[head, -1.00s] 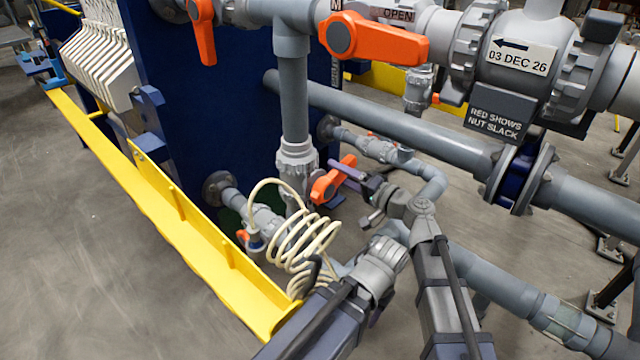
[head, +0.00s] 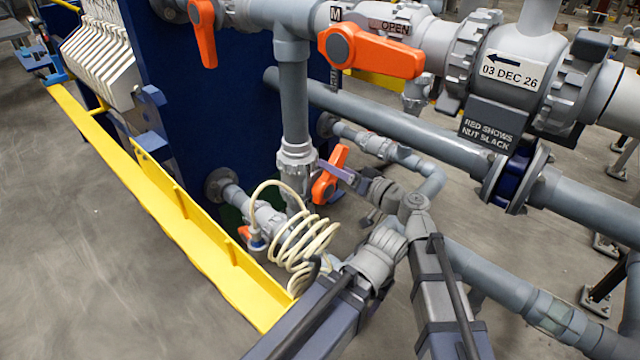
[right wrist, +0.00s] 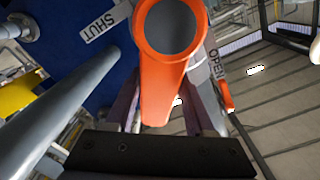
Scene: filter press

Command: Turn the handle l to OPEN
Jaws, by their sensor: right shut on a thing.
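The orange handle (head: 329,177) sits on a grey pipe valve low in the middle of the head view, slanting steeply up to the right. My right gripper (head: 334,172) reaches it from the right and is shut on it. In the right wrist view, the orange handle (right wrist: 160,85) runs from its round grey-centred hub toward me, between my two purple fingers. A SHUT label (right wrist: 104,23) is left of the hub and an OPEN label (right wrist: 217,64) is right of the handle. The far finger is mostly hidden in the head view. My left gripper is not in view.
A coiled cream hose (head: 300,245) hangs close left of my arm. A larger orange handle (head: 372,50) is above, and another (head: 203,35) hangs at upper left. A yellow rail (head: 190,235) runs along the left.

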